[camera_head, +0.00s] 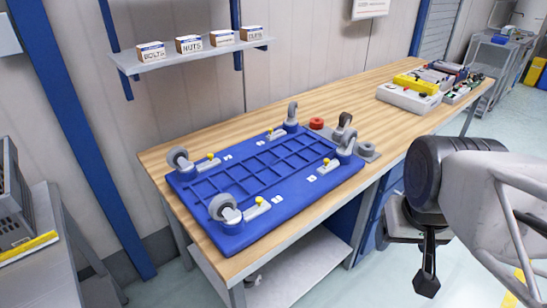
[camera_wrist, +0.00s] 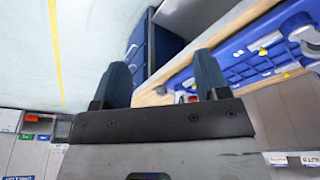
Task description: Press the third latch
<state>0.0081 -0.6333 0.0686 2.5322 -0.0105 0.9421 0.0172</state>
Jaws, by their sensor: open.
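A blue board (camera_head: 245,222) lies on the wooden bench with a grey caster wheel at each corner. Each wheel has a light latch with a yellow tip beside it: front left (camera_head: 259,200), back left (camera_head: 210,156), back right (camera_head: 270,130) and front right (camera_head: 326,161). Small white labels sit near the latches, but I cannot read their numbers. My gripper (camera_head: 426,280) hangs in front of the bench at the right, clear of the board. In the wrist view, its two dark fingers (camera_wrist: 163,82) are apart with nothing between them. Part of the board (camera_wrist: 262,58) shows there at upper right.
Several devices, including a yellow-topped one (camera_head: 417,84), stand at the far right end. A shelf (camera_head: 190,57) with small boxes hangs above.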

